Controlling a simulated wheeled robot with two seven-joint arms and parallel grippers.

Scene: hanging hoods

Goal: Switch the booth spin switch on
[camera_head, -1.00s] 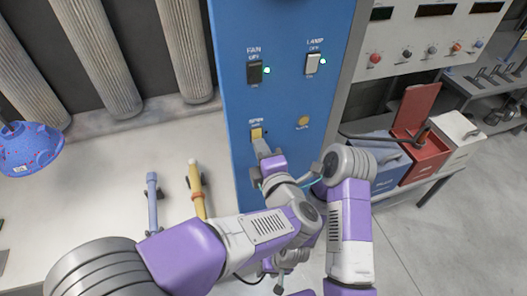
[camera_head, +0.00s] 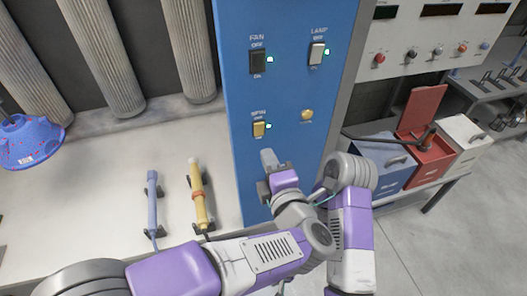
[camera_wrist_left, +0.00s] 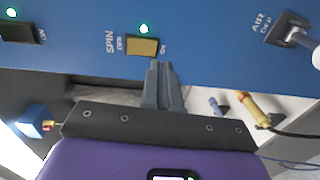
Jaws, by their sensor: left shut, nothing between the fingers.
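The booth spin switch (camera_head: 259,129) is a yellow rocker on the blue panel (camera_head: 290,90), under the FAN switch. A green light (camera_head: 268,126) glows beside it. In the left wrist view the yellow rocker (camera_wrist_left: 142,46) carries the word SPIN, and its light (camera_wrist_left: 143,28) is lit green. My left gripper (camera_head: 268,158) is shut and empty, just below the switch and apart from it. Its closed fingertips (camera_wrist_left: 158,68) also show in the left wrist view, near the rocker. My right gripper is not seen.
Blue and yellow hand tools (camera_head: 198,195) stand left of the panel. A blue hood (camera_head: 30,143) hangs far left.

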